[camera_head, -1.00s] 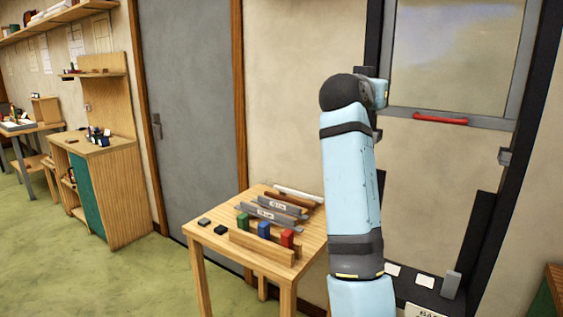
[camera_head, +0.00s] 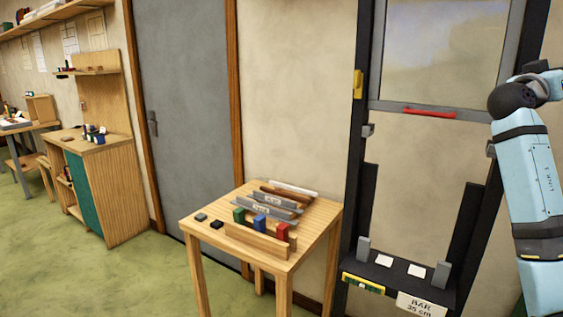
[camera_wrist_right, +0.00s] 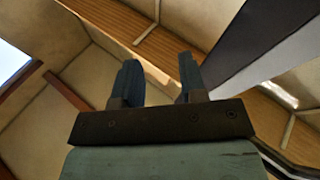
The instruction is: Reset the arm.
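My right arm (camera_head: 533,190) stands raised at the right edge of the head view, to the right of the dark panel frame. Its gripper is outside that view. In the right wrist view the right gripper (camera_wrist_right: 160,78) is open, with its two dark blue fingers apart and nothing between them. The fingers point up past a ceiling or upper wall. My left gripper shows in no view.
A wooden table (camera_head: 322,228) bears grey bars, wooden strips and green, blue and red blocks. The dark frame (camera_head: 357,190) holds a pane with a red handle (camera_head: 430,114); a shelf below carries white cards. A grey door (camera_head: 185,120) stands left.

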